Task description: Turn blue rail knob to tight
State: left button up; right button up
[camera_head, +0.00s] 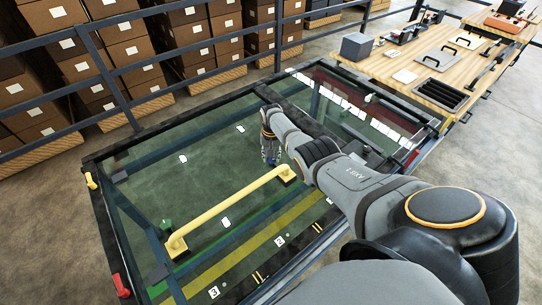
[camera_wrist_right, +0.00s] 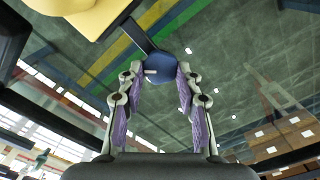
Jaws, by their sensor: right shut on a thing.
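The blue rail knob (camera_wrist_right: 161,65) is round and dark blue, with a pale pointer mark on its face toward the left in the right wrist view. My right gripper (camera_wrist_right: 157,80) has its two purple-padded fingers around the knob, one on each side, and is shut on it. In the head view my right gripper (camera_head: 270,155) reaches down at the far part of the glassy green panel, and its hand mostly hides the knob. Any tight marking is too small to read. My left gripper is in neither view.
A yellow handrail (camera_head: 230,208) stands on the panel, close to my right forearm. A dark frame (camera_head: 105,232) with red and yellow fittings surrounds the panel. A wooden workbench (camera_head: 440,62) with tools is at the upper right. Boxes (camera_head: 190,40) stand behind the railing.

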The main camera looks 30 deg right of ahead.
aim_at(272, 159)
jog(key=m, duration=0.5)
jog(key=shift+s+m, duration=0.1)
jog(key=shift+m, duration=0.2)
jog(key=shift+m+p, duration=0.4)
jog(key=shift+m, duration=1.7)
jog(key=o, duration=1.2)
jog(key=shift+c, duration=0.2)
jog(key=shift+d+r, duration=0.1)
notch_tip(272, 159, up, 12)
